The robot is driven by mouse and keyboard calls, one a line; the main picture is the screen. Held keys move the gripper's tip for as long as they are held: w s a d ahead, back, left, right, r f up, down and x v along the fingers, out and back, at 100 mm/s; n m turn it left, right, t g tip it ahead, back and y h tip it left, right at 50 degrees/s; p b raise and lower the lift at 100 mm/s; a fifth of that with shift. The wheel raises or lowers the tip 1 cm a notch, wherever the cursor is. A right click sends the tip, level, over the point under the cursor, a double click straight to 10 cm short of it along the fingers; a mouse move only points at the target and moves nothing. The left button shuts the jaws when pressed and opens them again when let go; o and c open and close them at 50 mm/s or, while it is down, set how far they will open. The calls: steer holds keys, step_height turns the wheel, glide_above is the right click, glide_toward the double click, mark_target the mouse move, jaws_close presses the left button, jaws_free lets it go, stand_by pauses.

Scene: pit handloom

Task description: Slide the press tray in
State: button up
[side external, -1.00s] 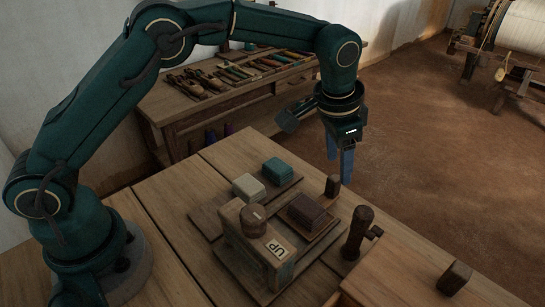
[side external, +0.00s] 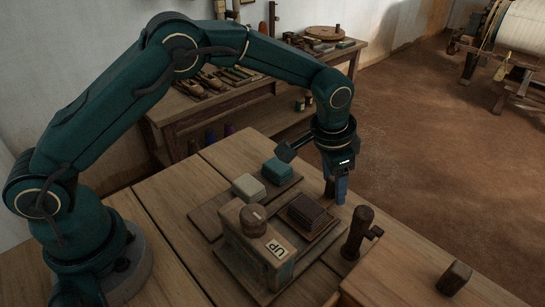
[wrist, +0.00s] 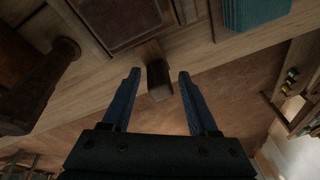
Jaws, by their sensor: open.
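The press tray (side external: 316,236) is a flat wooden tray carrying a dark brown block (side external: 306,211). It sits on the right of the wooden press (side external: 240,243), which has a round knob on top and an "UP" label. The tray's upright handle post (wrist: 158,80) shows in the wrist view. My gripper (side external: 335,197) is lowered at the tray's outer end. In the wrist view its two blue fingers (wrist: 159,73) are open, one on each side of the post, with gaps visible. In the side view the fingers partly hide the post.
A dark upright post with a side peg (side external: 357,234) stands just right of the tray. A cream block (side external: 248,187) and a teal block (side external: 277,171) lie on a board behind the press. A raised wooden box (side external: 410,275) fills the front right.

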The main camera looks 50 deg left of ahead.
mark_target(293, 226)
steer(key=c, duration=0.9)
steer(key=shift+s, duration=5.95)
steer(key=shift+c, duration=0.2)
steer(key=o, duration=1)
steer(key=shift+r, duration=0.55)
steer(key=shift+w+v, duration=0.2)
steer(key=shift+v, duration=0.65)
steer(key=shift+w+v, duration=0.2)
steer(key=shift+v, duration=0.7)
steer(key=shift+w+v, duration=0.25)
steer(key=shift+v, duration=0.6)
steer(key=shift+r, duration=0.2)
